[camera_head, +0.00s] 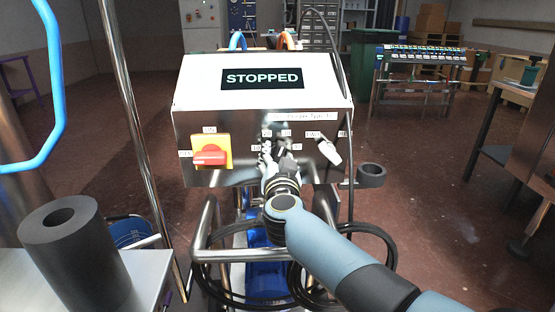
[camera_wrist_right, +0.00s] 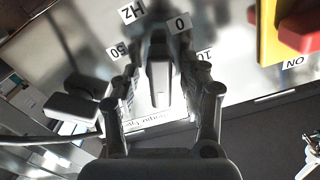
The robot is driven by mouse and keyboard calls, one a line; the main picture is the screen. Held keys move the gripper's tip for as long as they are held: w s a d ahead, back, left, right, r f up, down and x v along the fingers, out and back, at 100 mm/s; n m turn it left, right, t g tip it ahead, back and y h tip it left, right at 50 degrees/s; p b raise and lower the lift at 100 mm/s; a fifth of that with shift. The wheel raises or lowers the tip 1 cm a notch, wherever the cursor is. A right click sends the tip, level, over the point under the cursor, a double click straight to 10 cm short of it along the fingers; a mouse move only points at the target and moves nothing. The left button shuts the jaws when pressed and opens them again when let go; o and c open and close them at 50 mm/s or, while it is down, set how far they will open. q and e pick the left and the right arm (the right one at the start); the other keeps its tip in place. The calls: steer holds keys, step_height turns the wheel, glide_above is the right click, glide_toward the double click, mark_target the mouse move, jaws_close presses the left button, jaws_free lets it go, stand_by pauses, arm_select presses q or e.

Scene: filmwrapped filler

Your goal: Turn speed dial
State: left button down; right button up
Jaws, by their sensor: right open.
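A steel control box (camera_head: 190,135) with a white top stands in the middle of the head view. Its display (camera_head: 262,78) reads STOPPED. The speed dial, among small number labels on the front panel, is largely covered by my right gripper (camera_head: 270,155) in the head view. In the right wrist view the dial (camera_wrist_right: 160,82) shows as a dark knob with a grey bar, between the two fingers of my right gripper (camera_wrist_right: 162,65). The fingers are open on either side of it; I cannot tell whether they touch it. Labels 0, 10, 50 and HZ surround it. My left gripper is not in view.
A red switch (camera_head: 210,158) on a yellow plate is left of the dial. A pale selector knob (camera_head: 329,151) is right of it. A steel pole (camera_head: 135,130) and a dark roll (camera_head: 72,245) stand at left. Black cables (camera_head: 375,245) hang below the box.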

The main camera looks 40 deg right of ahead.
jaws_close()
steer(key=shift+r+p, duration=0.1)
steer(key=shift+p, duration=0.2)
steer(key=shift+m, duration=0.6)
jaws_free()
steer(key=v, duration=1.2)
